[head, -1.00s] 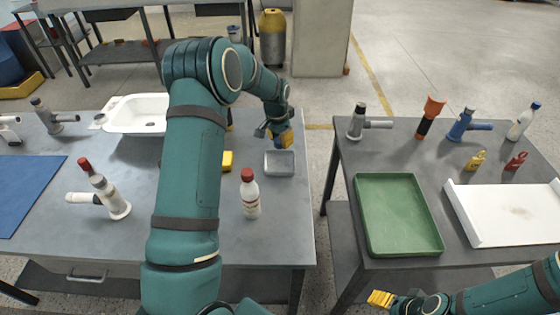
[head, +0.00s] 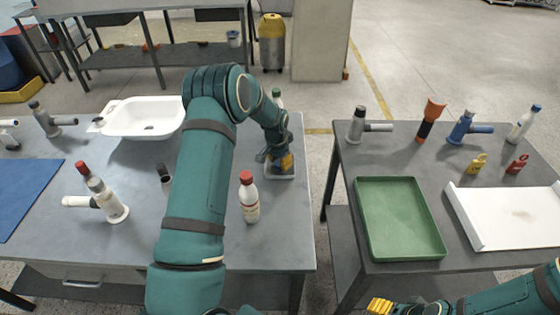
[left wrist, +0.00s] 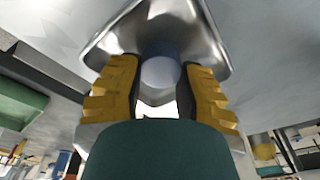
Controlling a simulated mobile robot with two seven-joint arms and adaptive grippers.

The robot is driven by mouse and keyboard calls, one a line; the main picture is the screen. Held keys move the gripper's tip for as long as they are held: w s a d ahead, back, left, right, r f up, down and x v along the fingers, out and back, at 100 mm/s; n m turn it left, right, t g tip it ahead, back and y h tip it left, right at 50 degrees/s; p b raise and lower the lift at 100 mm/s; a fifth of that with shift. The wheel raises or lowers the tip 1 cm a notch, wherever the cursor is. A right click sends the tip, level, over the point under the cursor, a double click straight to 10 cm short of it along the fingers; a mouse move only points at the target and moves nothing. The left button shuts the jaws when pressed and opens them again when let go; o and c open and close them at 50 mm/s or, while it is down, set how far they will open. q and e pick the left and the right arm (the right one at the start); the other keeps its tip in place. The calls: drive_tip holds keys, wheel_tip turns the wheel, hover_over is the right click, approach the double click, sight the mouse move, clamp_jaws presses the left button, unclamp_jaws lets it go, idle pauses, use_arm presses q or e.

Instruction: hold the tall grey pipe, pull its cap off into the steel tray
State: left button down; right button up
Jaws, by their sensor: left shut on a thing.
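My left gripper (head: 283,162) points down at the steel tray (head: 270,174) near the right edge of the left table. In the left wrist view, its yellow fingers (left wrist: 161,95) are shut on a rounded blue-grey piece, which looks like the cap (left wrist: 160,73). The shiny tray (left wrist: 205,20) lies just beyond the fingers; I cannot tell whether the cap touches it. A grey pipe with a dark top (head: 165,175) stands left of my arm, partly hidden by it; I cannot tell whether it is the tall one. My right gripper (head: 380,304) is low beside the right table, its opening unclear.
The right table holds a green tray (head: 400,250) and several upright items.

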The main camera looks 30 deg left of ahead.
sight(277, 165)
use_arm(q)
drive_tip(key=c, duration=0.7)
unclamp_jaws()
drive_tip(key=shift+f, duration=0.1)
drive_tip(key=shift+r, duration=0.4)
wheel_tip(277, 165, up, 12)
drive_tip(key=s+p, duration=0.1)
drive_tip(key=shift+s+f+p, duration=0.25)
drive_tip(key=shift+s+p, duration=0.1)
drive_tip(key=shift+s, duration=0.05)
